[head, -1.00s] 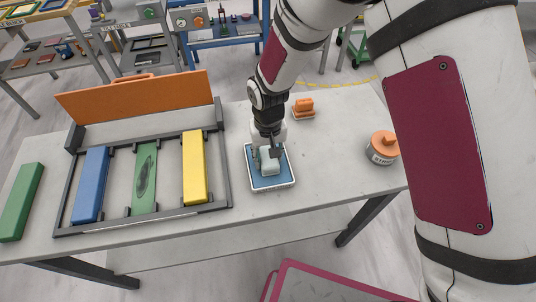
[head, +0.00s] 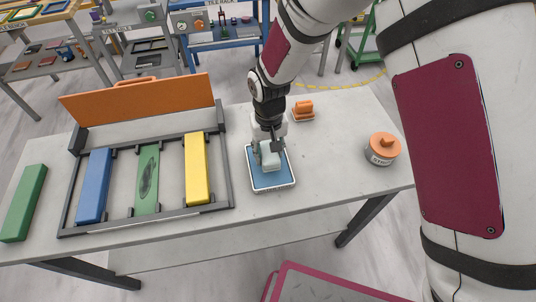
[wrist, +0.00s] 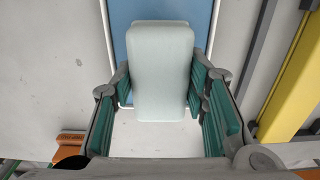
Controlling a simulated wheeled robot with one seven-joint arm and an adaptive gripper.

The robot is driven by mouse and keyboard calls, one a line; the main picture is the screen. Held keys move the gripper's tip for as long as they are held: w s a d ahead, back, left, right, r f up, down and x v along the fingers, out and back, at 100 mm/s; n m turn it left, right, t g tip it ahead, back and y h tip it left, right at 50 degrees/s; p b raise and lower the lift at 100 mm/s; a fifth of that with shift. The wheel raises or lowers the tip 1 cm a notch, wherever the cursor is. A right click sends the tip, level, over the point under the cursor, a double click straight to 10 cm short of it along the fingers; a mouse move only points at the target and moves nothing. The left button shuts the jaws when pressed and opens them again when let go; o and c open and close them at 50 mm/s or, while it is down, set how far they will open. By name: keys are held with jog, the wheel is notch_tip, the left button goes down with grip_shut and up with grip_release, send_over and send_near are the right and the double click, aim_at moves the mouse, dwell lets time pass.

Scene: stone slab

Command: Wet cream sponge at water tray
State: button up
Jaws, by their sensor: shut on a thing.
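The pale cream sponge (head: 270,160) is between the fingers of my gripper (head: 267,148), which is shut on its sides. The water tray (head: 270,185), blue inside with a white rim, lies directly below on the slab. In the wrist view the sponge (wrist: 160,60) looks pale and block-shaped between the green finger pads, and it hides much of the tray (wrist: 118,45). I cannot tell whether its underside touches the tray.
Left of the tray is a dark frame (head: 228,190) holding blue (head: 94,185), green (head: 148,180) and yellow (head: 196,170) bars. A green bar (head: 22,203) lies at far left. Right are an orange-handled object (head: 303,111) and an orange-lidded tin (head: 383,150).

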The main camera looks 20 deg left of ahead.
aim_at(269, 150)
jog(key=shift+r+p, duration=0.55)
jog(key=shift+r, duration=1.5)
